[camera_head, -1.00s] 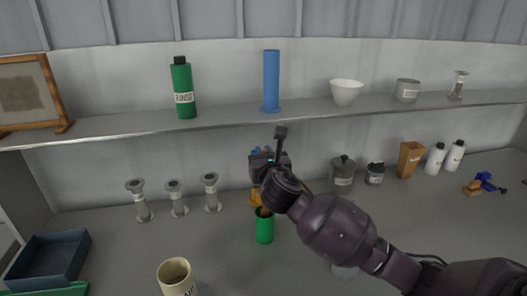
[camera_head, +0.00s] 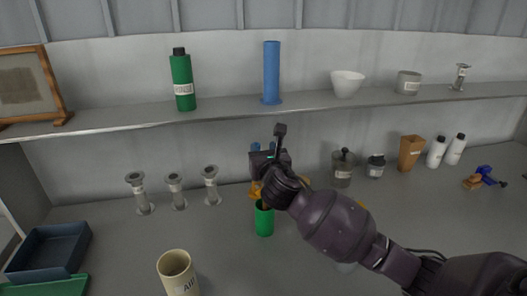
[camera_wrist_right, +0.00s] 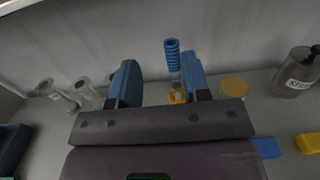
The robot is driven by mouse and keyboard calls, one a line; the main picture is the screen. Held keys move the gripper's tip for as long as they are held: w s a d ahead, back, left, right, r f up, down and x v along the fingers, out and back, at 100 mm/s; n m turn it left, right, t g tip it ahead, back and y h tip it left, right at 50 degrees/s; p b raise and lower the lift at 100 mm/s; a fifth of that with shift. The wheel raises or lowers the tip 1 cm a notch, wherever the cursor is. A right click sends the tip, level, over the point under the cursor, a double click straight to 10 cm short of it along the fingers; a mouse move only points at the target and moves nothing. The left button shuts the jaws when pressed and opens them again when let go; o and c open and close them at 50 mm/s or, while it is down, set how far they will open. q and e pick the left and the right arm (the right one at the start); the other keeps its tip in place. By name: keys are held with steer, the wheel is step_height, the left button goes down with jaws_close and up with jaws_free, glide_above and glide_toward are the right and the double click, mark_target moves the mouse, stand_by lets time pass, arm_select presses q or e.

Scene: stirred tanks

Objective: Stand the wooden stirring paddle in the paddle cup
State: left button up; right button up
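My right gripper (camera_head: 263,150) is over the back middle of the bench, above and behind a green cup (camera_head: 264,222). In the right wrist view its two blue fingers (camera_wrist_right: 158,78) are apart with a clear gap, and I see nothing clamped between them. A brown piece (camera_head: 264,204) shows at the green cup's mouth, partly hidden by my wrist; it may be the wooden paddle, but I cannot tell. A cream cup (camera_head: 177,274) with a partly readable label stands at the front left; I cannot confirm which is the paddle cup. My left gripper is out of view.
A blue ribbed upright piece (camera_wrist_right: 173,58) stands beyond the fingers. Several grey flanged posts (camera_head: 176,192) stand to the left, near a dark tray (camera_head: 50,250). A lidded pot (camera_head: 343,170), brown tapered container (camera_head: 411,152) and white bottles (camera_head: 437,152) stand right. A shelf (camera_head: 220,114) runs above.

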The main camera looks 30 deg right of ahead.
steer(key=v, duration=1.1)
steer(key=shift+w, duration=0.1)
stand_by(0.7)
